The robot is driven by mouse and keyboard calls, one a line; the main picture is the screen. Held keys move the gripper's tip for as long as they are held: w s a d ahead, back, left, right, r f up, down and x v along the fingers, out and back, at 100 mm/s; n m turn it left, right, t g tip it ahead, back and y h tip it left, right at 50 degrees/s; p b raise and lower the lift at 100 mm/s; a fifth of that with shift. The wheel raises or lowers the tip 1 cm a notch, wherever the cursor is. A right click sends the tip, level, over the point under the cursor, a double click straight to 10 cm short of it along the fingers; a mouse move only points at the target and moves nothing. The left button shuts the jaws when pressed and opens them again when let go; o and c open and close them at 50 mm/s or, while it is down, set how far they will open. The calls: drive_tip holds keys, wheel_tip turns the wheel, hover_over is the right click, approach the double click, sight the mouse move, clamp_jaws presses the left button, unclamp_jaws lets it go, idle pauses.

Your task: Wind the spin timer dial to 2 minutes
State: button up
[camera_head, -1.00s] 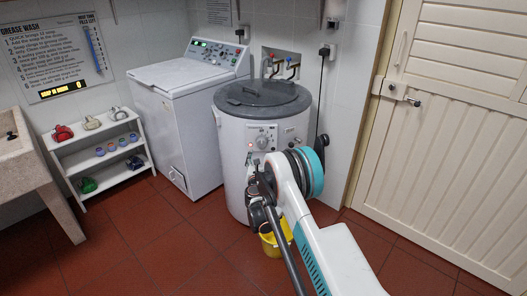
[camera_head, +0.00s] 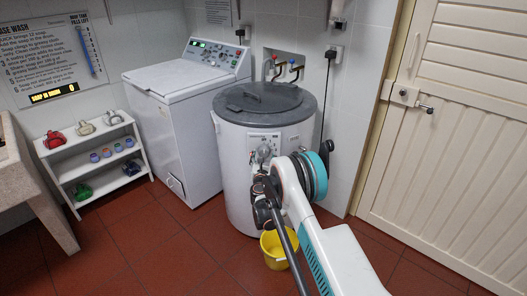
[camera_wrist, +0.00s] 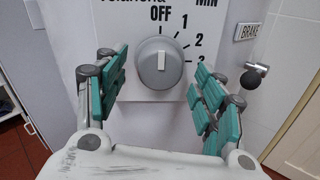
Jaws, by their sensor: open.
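The spin timer dial (camera_wrist: 161,66) is a round grey knob on a white panel in the wrist view. Its pale raised bar points up at the OFF mark; 1, 2 and 3 run down its right side under MIN. My gripper (camera_wrist: 159,76) is open, with teal-padded fingers to the left and right of the dial and visible gaps on both sides. In the head view the dial is on the front of the round white spin dryer (camera_head: 238,165), and my gripper (camera_head: 263,165) is in front of its panel, partly hiding it.
A yellow bucket (camera_head: 275,253) stands on the floor by the dryer. A white washing machine (camera_head: 187,120) is to the left, and a cream door (camera_head: 450,150) is to the right.

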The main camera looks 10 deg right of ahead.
drive_tip(key=shift+x, duration=0.8)
drive_tip(key=c, duration=1.1)
drive_tip(key=shift+o, duration=0.2)
drive_tip(key=shift+m, duration=0.4)
drive_tip(key=m, duration=0.4)
drive_tip(key=shift+m, duration=0.4)
drive_tip(key=m, duration=0.5)
drive_tip(key=shift+m, duration=0.4)
drive_tip(key=shift+y, duration=0.3)
